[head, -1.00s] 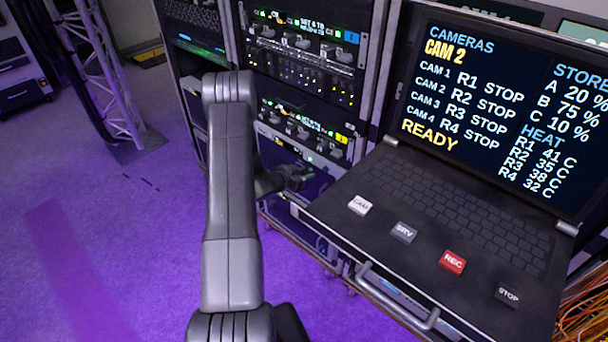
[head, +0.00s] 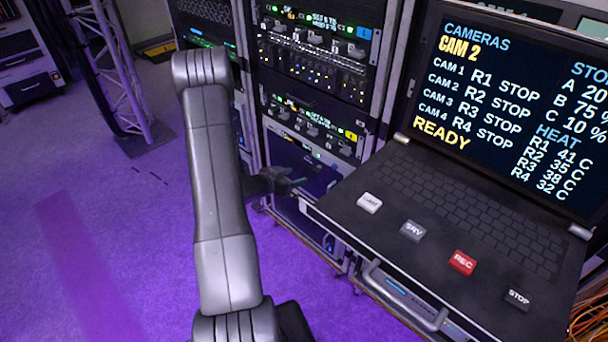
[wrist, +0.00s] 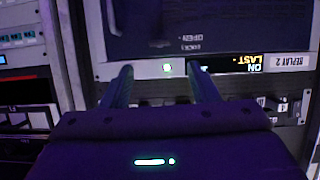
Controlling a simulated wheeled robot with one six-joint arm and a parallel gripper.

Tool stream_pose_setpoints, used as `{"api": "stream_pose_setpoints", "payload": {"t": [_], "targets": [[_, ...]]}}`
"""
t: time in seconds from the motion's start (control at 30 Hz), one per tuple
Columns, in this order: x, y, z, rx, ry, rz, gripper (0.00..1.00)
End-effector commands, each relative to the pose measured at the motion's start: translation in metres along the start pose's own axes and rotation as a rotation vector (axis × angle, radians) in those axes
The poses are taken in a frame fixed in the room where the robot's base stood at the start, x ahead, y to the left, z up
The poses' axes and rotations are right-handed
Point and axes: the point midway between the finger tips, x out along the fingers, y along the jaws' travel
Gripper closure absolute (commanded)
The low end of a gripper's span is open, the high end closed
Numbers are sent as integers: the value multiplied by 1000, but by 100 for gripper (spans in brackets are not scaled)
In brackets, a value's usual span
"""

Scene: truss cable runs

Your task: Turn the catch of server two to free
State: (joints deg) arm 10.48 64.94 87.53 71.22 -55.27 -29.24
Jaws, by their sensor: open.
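Server two is likely the lower lit unit (head: 315,125) in the rack, with a yellow label at its right end. In the head view my gripper (head: 275,182) is partly hidden by my arm, low before the rack. I cannot tell which part is the catch.
A laptop console (head: 440,210) with CAM, SRV, REC and STOP keys stands close at the right of my gripper. Another lit unit (head: 315,50) is higher in the rack. A truss leg (head: 125,80) stands at the left. The purple floor at the left is clear.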

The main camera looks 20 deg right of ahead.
Motion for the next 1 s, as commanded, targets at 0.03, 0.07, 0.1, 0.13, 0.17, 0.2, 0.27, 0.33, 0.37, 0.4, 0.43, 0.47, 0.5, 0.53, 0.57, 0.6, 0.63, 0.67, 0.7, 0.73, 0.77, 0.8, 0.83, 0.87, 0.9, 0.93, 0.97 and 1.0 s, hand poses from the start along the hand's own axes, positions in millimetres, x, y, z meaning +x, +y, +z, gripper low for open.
{"api": "stream_pose_setpoints", "payload": {"t": [0.03, 0.07, 0.1, 0.13, 0.17, 0.2, 0.27, 0.33, 0.37, 0.4, 0.43, 0.47, 0.5, 0.53, 0.57, 0.6, 0.63, 0.67, 0.7, 0.73, 0.77, 0.8, 0.83, 0.87, 0.9, 0.93, 0.97, 1.0], "targets": [[-10, -1, 0, -2, 0, -3, 45], [-14, -1, 0, -1, 1, -3, 45], [-20, 0, 0, -1, 1, -2, 45], [-23, 0, 0, 0, 1, -1, 45], [-26, 0, 0, 0, 0, -1, 45], [-29, 0, 0, 0, 0, -1, 45], [-32, 0, 0, 0, 0, 0, 45], [-34, 0, 0, 0, 0, 0, 45], [-34, 0, 0, 0, 0, 0, 45], [-35, 0, 0, 0, 0, 0, 45], [-35, 0, 0, 0, 0, 0, 45], [-34, 0, 0, 0, 0, 0, 45], [-34, 0, 0, 0, 0, 0, 45], [-34, 0, 0, 0, 0, 0, 45], [-34, 0, 0, 0, 0, 0, 45], [-34, 0, 0, 0, 0, 0, 45], [-34, 0, 0, 0, 0, 1, 45], [-33, 0, 0, 0, 0, 1, 45], [-32, 0, 0, 0, 0, 1, 45], [-30, 0, 0, 0, 0, 2, 45], [-27, 0, 0, 1, 0, 2, 45], [-23, 0, 0, 1, 0, 2, 45], [-20, 1, 0, 1, 0, 3, 45], [-15, 1, 0, 1, 0, 3, 45], [-8, 1, 0, 1, 1, 4, 45], [-3, 1, 0, 1, 0, 3, 45], [3, 1, 0, 0, -1, 4, 45], [11, 1, 0, 2, 0, 4, 45]]}}
